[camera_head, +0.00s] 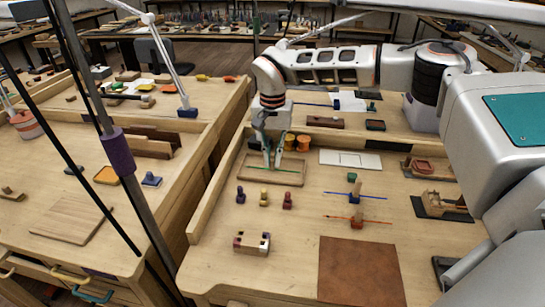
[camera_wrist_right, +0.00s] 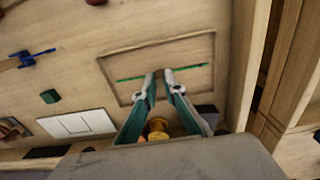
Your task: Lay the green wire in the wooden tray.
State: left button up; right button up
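The wooden tray (camera_head: 245,178) is a shallow rectangle with a low rim, lying on the bench; it also shows in the wrist view (camera_wrist_right: 128,104). The thin, straight green wire (camera_head: 290,171) lies within the tray's outline, lengthwise; it also shows in the wrist view (camera_wrist_right: 190,68). My right gripper (camera_head: 272,166) points down over the tray, its fingertips at the middle of the wire. In the wrist view the fingertips (camera_wrist_right: 160,73) stand a little apart. Whether they touch the wire is hard to tell. My left gripper is not in view.
A blue wire (camera_head: 375,196) and a red wire (camera_head: 340,217) rest on small stands to the right. A white panel (camera_head: 350,158) and orange spools (camera_head: 303,143) are near the tray. Small knobbed pieces (camera_head: 264,198) stand in front. A brown mat (camera_head: 360,272) lies at the front.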

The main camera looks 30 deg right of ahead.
jog(key=o, duration=0.7)
